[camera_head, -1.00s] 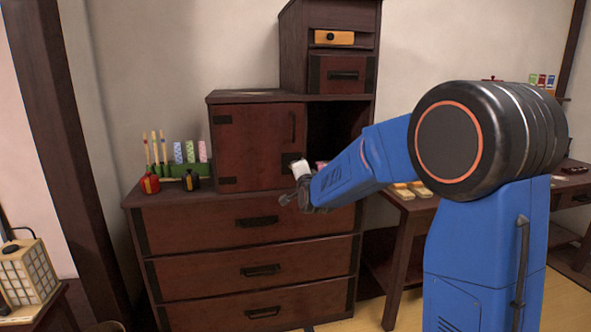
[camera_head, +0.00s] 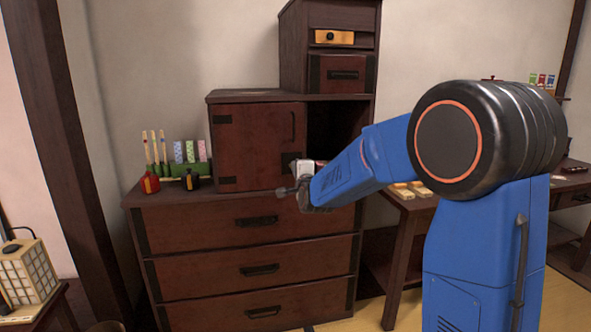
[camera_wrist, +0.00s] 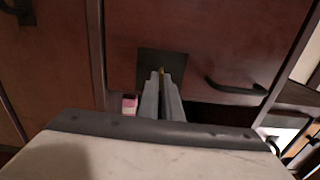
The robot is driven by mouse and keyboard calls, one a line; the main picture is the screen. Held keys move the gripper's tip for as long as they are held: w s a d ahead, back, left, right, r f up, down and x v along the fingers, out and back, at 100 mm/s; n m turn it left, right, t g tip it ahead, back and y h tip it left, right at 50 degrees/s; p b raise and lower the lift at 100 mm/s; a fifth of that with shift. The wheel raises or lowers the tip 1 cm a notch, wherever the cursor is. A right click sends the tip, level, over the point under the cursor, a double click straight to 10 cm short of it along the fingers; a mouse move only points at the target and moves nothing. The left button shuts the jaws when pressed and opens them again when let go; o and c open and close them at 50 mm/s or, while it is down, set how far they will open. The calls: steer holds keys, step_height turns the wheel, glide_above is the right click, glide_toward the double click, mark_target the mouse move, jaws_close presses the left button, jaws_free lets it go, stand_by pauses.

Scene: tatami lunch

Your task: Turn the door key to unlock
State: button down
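The cabinet door (camera_head: 255,148) is reddish-brown and stands closed on the left side of the upper cabinet, with a dark vertical handle (camera_head: 293,126). The wrist view is turned sideways, and shows the door (camera_wrist: 210,40) with its handle (camera_wrist: 236,88) to the right of a dark lock plate (camera_wrist: 160,64). My gripper (camera_wrist: 161,80) points at this plate, its two grey fingers close together. A small yellow-gold bit of the door key (camera_wrist: 162,71) shows between the fingertips; the rest is hidden. In the head view, my wrist covers the fingertips and key.
An open dark compartment (camera_head: 332,128) lies right of the door, with a pink and white item (camera_wrist: 129,104) inside. A low table (camera_head: 400,203) stands right.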

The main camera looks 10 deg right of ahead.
steer(key=shift+d, duration=0.1)
steer(key=c, duration=2)
jaws_free()
steer(key=s, duration=1.7)
steer(key=shift+s, duration=0.2)
